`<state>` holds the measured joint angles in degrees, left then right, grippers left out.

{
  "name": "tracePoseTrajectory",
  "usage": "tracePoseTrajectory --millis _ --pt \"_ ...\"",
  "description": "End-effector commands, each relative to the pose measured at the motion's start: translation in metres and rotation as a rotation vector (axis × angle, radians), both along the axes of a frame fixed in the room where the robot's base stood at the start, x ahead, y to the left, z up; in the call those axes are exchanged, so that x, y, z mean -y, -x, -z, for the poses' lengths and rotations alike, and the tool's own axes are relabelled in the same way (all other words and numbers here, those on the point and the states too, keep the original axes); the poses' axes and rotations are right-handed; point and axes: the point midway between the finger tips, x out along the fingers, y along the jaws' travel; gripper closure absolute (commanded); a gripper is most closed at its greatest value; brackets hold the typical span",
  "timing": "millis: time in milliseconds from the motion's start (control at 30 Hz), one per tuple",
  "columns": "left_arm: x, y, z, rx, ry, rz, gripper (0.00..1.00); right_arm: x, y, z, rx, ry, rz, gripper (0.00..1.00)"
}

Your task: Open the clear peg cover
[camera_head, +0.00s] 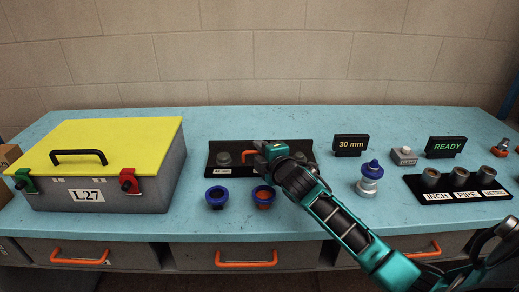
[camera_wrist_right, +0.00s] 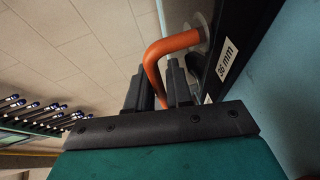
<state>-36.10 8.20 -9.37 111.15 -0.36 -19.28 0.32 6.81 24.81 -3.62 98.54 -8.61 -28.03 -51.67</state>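A black peg rack (camera_head: 228,172) stands at the back middle of the blue bench, with a grey peg (camera_head: 224,158) on its left part. A clear cover cannot be made out clearly. An orange handle (camera_wrist_right: 173,45) sticks out from the dark panel bearing a 36 mm label (camera_wrist_right: 227,58). It also shows small at the rack in the head view (camera_head: 248,153). My right gripper (camera_head: 262,150) is at the rack's middle. Its two dark fingers (camera_wrist_right: 162,78) close in on both sides of the handle. My left gripper is out of view.
A grey box with a yellow lid (camera_head: 110,148) stands at left. Two blue-rimmed fittings (camera_head: 216,196) stand before the rack. A blue and white fitting (camera_head: 369,180), a 30 mm sign (camera_head: 351,145), a READY sign (camera_head: 446,147) and a pipe holder (camera_head: 457,188) are at right.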

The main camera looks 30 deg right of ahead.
Motion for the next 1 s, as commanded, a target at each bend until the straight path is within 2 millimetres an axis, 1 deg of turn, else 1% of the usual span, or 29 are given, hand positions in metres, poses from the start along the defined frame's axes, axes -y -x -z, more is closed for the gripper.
tracePoseTrajectory --millis 133,433,667,1000 --pt "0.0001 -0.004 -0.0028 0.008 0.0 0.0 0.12 0.0008 -0.0079 0.0012 -0.001 -0.001 0.0 0.8" --pt "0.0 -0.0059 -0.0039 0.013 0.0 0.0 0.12 0.0009 -0.0093 0.0019 -0.001 0.0 -0.001 0.8" --pt "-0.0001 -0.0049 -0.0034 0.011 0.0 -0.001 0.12 0.001 -0.0091 0.0017 -0.001 0.0 0.0 1.0" --pt "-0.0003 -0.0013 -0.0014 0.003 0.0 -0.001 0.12 0.0011 -0.0089 0.0018 -0.001 0.0 0.0 1.0"
